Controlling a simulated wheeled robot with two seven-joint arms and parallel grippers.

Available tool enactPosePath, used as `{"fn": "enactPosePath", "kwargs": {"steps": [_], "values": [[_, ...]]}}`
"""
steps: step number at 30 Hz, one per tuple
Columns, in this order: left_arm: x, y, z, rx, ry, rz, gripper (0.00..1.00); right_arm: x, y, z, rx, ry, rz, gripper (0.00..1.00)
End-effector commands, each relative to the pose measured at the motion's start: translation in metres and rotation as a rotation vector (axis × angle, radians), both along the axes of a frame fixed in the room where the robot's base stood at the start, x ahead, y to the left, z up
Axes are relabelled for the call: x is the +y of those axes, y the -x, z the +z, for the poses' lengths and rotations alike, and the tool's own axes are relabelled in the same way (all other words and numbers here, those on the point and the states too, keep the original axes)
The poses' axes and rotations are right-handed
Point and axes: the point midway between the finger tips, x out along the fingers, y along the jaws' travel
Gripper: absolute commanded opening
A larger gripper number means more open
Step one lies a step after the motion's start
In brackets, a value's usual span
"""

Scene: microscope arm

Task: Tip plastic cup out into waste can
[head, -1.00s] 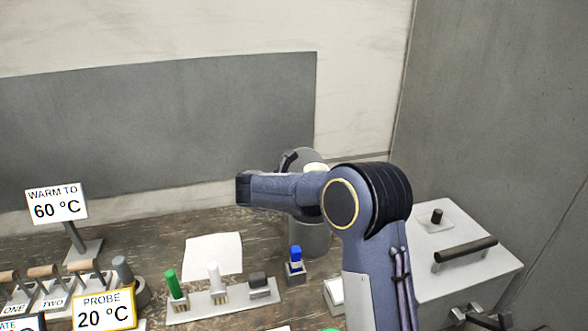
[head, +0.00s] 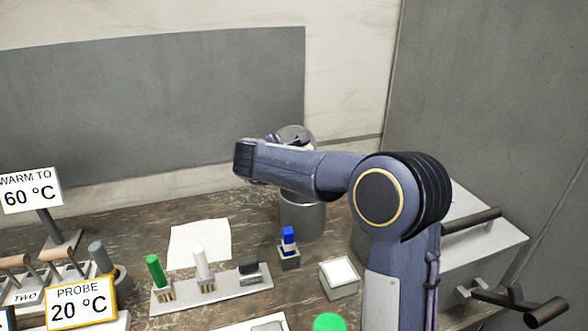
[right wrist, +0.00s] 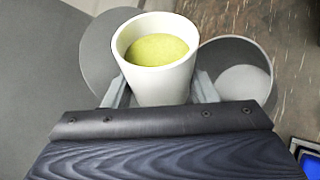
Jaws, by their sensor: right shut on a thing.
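A white plastic cup (right wrist: 158,86) with yellow-green contents is held between the fingers of my right gripper (right wrist: 162,92). The cup looks close to upright in the right wrist view, its contents still inside. The waste can (right wrist: 236,78) is a grey cylinder, open at the top, just right of and below the cup there. In the head view the can (head: 302,216) stands on the bench behind my right forearm, which hides its mouth and most of the gripper and cup. My left gripper is not in view.
A grey disc (right wrist: 98,52) lies left of the cup. A blue-capped item (head: 288,238) stands in a small holder before the can. A rack (head: 212,289) with green, white and dark items is nearer left. A white sheet (head: 199,243) lies flat.

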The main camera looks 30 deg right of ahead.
Motion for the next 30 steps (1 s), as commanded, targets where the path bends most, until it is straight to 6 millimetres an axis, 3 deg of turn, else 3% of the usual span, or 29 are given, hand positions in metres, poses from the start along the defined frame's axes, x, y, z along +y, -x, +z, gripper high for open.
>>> {"fn": "enactPosePath", "kwargs": {"steps": [1,14,30], "values": [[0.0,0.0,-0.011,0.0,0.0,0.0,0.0,0.0,0.0,-0.005,-0.029,-0.016,-0.002,0.28],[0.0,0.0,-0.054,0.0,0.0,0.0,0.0,0.005,-0.007,-0.01,-0.256,-0.156,0.0,0.28],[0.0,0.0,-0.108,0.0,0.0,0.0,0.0,0.006,-0.009,-0.015,-0.409,-0.249,0.0,0.28]]}}
